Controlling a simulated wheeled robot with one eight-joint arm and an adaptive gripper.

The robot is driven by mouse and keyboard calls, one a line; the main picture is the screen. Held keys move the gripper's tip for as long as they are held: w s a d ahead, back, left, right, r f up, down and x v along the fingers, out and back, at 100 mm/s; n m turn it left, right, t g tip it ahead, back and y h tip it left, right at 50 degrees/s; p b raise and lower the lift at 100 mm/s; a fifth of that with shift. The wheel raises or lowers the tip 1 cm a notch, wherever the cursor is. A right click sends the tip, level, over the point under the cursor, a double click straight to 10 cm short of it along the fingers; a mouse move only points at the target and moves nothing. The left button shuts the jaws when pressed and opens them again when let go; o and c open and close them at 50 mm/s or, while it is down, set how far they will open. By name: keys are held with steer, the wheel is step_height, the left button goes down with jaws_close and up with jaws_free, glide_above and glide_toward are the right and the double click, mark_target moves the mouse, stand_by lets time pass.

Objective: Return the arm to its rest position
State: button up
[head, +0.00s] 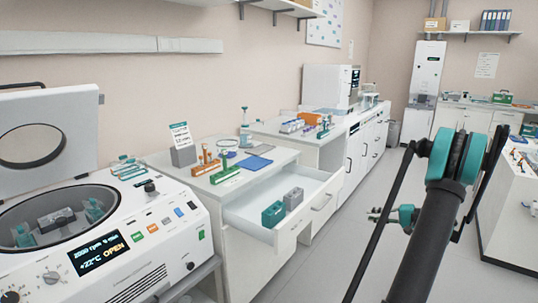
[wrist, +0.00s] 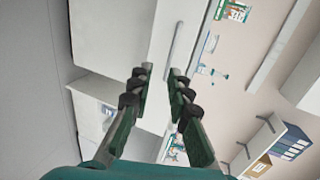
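My arm shows on the right of the head view, with its dark link and teal joint raised above the floor. My gripper (head: 374,215) is partly hidden behind the arm there, out over the aisle and apart from the furniture. In the wrist view my gripper (wrist: 160,72) has its two dark green fingers apart, with nothing between them. The wrist picture is turned sideways and shows cabinets and a wall beyond the fingers.
An open drawer (head: 244,214) juts into the aisle and holds a teal block (head: 273,214) and a grey block (head: 293,199). A centrifuge (head: 140,254) with its lid raised, reading OPEN, stands at left. A white bench (head: 512,215) stands at right. The aisle floor (head: 330,265) between is clear.

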steer(key=s+a+r+n+g+h, duration=0.1)
steer(key=s+a+h, duration=0.1)
steer(key=s+a, duration=0.35)
steer(key=s+a+r+g+h, duration=0.1)
steer(key=s+a+g, duration=0.1)
steer(key=a, duration=0.6)
steer(key=s+a+n+g+h, duration=0.1)
steer(key=s+a+h, duration=0.15)
steer(key=a, duration=0.45)
steer(key=s+a+f+n+h, duration=0.2)
steer(key=s+h, duration=0.1)
steer(key=s, duration=0.8)
steer(key=s+a+f+n+h, duration=0.2)
steer(key=s+n+h, duration=0.1)
steer(key=s, duration=0.7)
steer(key=shift+s, duration=0.4)
